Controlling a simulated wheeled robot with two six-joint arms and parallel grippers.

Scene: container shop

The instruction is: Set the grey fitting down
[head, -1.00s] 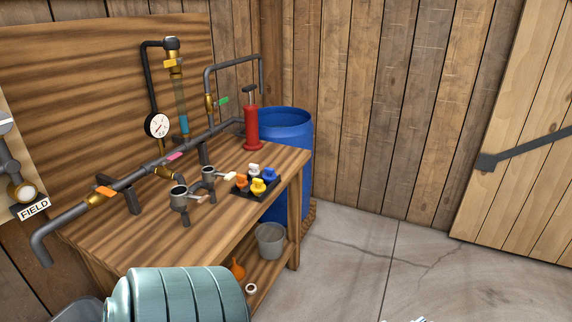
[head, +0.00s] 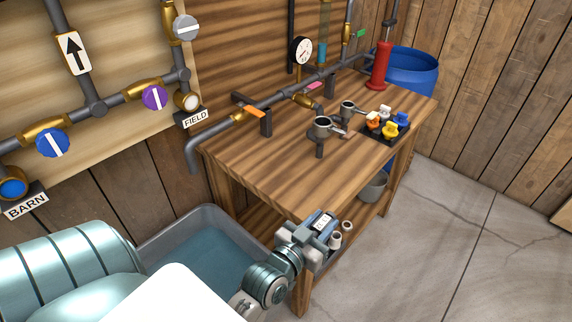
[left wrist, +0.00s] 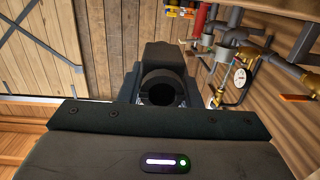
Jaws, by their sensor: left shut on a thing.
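My left gripper (head: 322,238) is in front of the wooden workbench's near corner, lower than its top, with the arm coming in from the left. It is shut on the grey fitting, which shows in the left wrist view as a dark, hollow, ring-ended piece (left wrist: 160,90) between the jaws. In the head view the gripper mostly hides the fitting, and I cannot tell it surely from pale cylinders close by. The workbench top (head: 265,165) has a bare stretch at its near left. My right gripper is not in view.
A grey tub (head: 207,212) with bluish contents stands left of the bench. Pipework with a gauge (head: 301,50) runs along the bench's back. Two grey cup-like fittings, a black tray of coloured knobs and a red pump (head: 381,66) stand further back. A bucket (head: 374,187) is below.

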